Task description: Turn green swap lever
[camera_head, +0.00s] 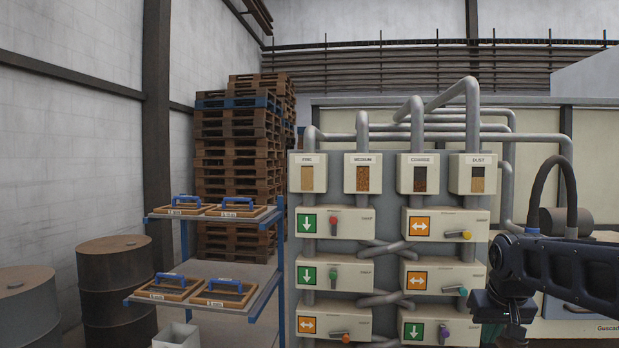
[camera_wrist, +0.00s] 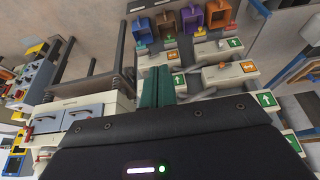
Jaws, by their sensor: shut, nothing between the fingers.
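A lever with a teal-green knob (camera_head: 462,291) sits on the right-hand middle box (camera_head: 418,272), beside an orange double-arrow sign (camera_head: 417,280). Another green-knobbed lever (camera_head: 333,273) sits on the left middle box, beside a green down-arrow sign (camera_head: 308,275). My gripper is at the right of the head view, just right of the right-hand boxes and apart from the teal-green knob. In the wrist view its two dark green fingers (camera_wrist: 157,88) are together, with nothing between them. I cannot make out the green knobs in the wrist view.
Other boxes carry red (camera_head: 333,219), yellow (camera_head: 466,235), orange (camera_head: 346,338) and purple (camera_head: 444,335) knobs. Grey pipes (camera_head: 384,248) run between the columns. A blue-framed shelf (camera_head: 272,283) stands left. The wrist view shows coloured bins (camera_wrist: 167,24) beyond the fingers.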

